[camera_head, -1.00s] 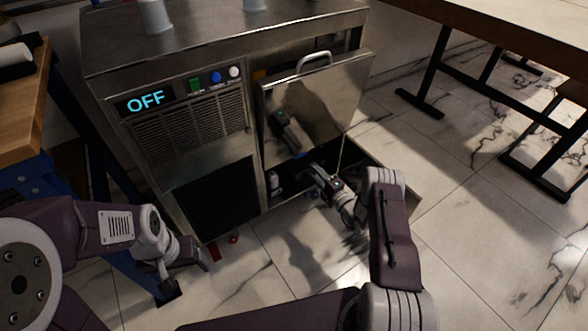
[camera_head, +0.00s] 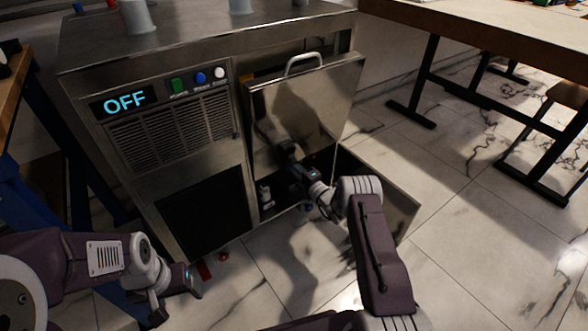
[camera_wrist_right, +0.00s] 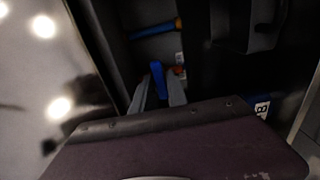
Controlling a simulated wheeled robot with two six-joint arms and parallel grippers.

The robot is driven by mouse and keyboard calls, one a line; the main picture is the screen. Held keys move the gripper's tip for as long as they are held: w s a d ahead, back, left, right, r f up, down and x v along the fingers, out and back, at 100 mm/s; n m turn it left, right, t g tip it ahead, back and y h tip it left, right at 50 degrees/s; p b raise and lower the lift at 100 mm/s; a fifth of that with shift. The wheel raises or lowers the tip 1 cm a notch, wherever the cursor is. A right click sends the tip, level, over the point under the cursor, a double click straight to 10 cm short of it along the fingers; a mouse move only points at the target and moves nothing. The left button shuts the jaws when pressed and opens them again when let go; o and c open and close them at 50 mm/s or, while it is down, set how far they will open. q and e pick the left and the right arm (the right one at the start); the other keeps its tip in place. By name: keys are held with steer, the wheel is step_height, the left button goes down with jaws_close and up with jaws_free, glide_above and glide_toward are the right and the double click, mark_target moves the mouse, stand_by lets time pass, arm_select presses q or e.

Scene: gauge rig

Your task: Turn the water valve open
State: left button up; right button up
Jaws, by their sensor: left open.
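The water valve appears to be the blue handle (camera_wrist_right: 157,75) inside the dark compartment in the right wrist view. A second blue handle with an orange end (camera_wrist_right: 155,30) lies further off; I cannot tell which is the water valve. My right gripper (camera_wrist_right: 158,93) has its fingers apart, one on each side of the near blue handle; contact cannot be told. In the head view my right gripper (camera_head: 299,174) reaches into the machine's lower opening. My left gripper (camera_head: 174,296) is open and empty, low at the left above the floor.
The steel machine (camera_head: 150,190) shows OFF on its display (camera_head: 124,101). Its raised steel door panel (camera_head: 290,110) with a handle stands close above my right gripper. A table (camera_head: 480,35) stands at the back right.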

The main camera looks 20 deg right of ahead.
steer(key=shift+n, duration=0.3)
jaws_close()
steer(key=shift+f+n+p, duration=0.1)
steer(key=shift+n+p, duration=1.6)
steer(key=shift+n, duration=6.9)
steer(key=o, duration=0.7)
jaws_free()
steer(key=shift+o, duration=0.2)
